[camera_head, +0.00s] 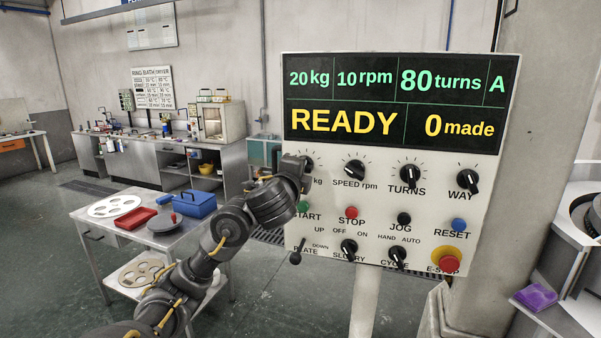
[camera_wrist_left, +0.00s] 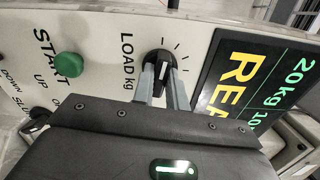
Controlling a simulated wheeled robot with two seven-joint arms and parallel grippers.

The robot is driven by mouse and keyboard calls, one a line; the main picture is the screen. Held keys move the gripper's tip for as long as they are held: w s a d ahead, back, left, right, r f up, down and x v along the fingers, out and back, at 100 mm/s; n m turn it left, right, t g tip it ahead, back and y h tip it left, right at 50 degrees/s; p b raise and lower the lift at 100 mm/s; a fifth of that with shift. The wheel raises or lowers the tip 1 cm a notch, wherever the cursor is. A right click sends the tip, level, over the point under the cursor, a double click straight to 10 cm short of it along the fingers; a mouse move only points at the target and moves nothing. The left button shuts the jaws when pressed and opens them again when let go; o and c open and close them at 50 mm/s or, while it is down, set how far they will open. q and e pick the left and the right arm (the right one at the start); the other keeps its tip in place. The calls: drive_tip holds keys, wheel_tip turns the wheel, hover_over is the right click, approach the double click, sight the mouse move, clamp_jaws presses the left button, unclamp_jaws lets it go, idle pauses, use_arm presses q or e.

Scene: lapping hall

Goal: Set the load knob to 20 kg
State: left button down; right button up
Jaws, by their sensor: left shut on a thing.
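The load knob (camera_wrist_left: 160,66) is black with a white pointer line, beside the label "LOAD kg" in the left wrist view. My left gripper (camera_wrist_left: 164,84) is shut on it, one grey finger on each side. In the head view my left arm covers much of the knob, and the gripper (camera_head: 304,163) is at the panel's left edge. The panel display (camera_head: 398,103) reads 20 kg, 10 rpm, 80 turns, A, READY and 0 made. My right gripper is not in view.
The speed (camera_head: 355,170), turns (camera_head: 410,174) and way (camera_head: 468,181) knobs are right of the load knob. The green start button (camera_head: 303,207) and red stop button (camera_head: 351,212) are below. A steel table (camera_head: 100,235) with a blue box (camera_head: 195,204) stands at left.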

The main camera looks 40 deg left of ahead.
use_arm(q)
drive_tip(key=shift+a+r+n, duration=0.1)
drive_tip(key=shift+r+n, duration=0.1)
drive_tip(key=shift+n, duration=0.5)
drive_tip(key=c, duration=1.4)
unclamp_jaws()
drive_tip(key=shift+f, duration=0.1)
